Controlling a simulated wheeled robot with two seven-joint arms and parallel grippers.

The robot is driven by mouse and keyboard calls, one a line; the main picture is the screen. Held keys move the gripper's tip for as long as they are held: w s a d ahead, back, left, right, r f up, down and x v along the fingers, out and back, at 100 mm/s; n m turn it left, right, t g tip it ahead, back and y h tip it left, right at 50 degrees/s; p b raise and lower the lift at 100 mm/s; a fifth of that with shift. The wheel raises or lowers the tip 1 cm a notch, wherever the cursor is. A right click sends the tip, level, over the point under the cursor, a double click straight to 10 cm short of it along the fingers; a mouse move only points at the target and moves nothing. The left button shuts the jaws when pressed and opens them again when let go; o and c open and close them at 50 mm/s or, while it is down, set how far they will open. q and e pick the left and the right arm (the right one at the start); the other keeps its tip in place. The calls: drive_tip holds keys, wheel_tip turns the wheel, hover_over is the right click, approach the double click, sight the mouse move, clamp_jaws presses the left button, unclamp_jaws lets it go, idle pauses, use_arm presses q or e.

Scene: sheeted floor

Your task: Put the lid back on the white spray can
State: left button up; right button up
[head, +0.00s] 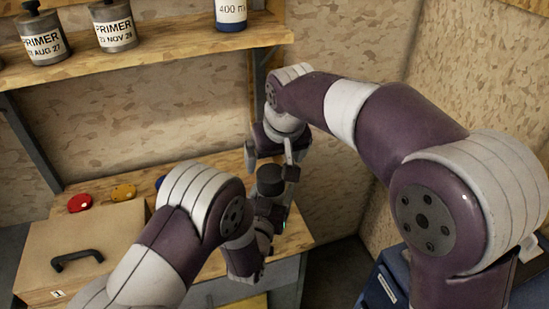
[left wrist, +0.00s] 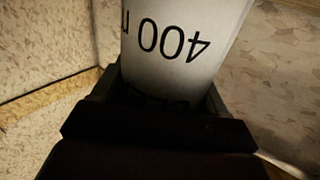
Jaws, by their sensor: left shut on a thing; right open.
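The white spray can (left wrist: 185,45) shows in the left wrist view with upside-down black "400 m" lettering. My left gripper (left wrist: 160,115) is shut on it; its dark jaws hide the rest of the can. In the head view, my left gripper (head: 262,212) is partly hidden behind its own arm. A black round piece that looks like the lid (head: 270,178) sits just above it. My right gripper (head: 272,162) is open, with its fingers around or beside this black piece. I cannot tell whether the lid touches the can, whose white body is hidden there.
Primer cans (head: 115,32) and a white bottle with blue base (head: 231,14) stand on the upper shelf (head: 165,48). A blue bin (head: 385,285) is at lower right.

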use_arm(q)
drive_tip(key=o, duration=1.5)
drive_tip(key=b+v, duration=0.1)
drive_tip(key=v, duration=1.1)
drive_tip(key=shift+s+a+r+b, duration=0.1)
drive_tip(key=shift+s+b, duration=0.2)
drive_tip(key=shift+s, duration=0.1)
use_arm(e)
drive_tip(key=shift+f, duration=0.8)
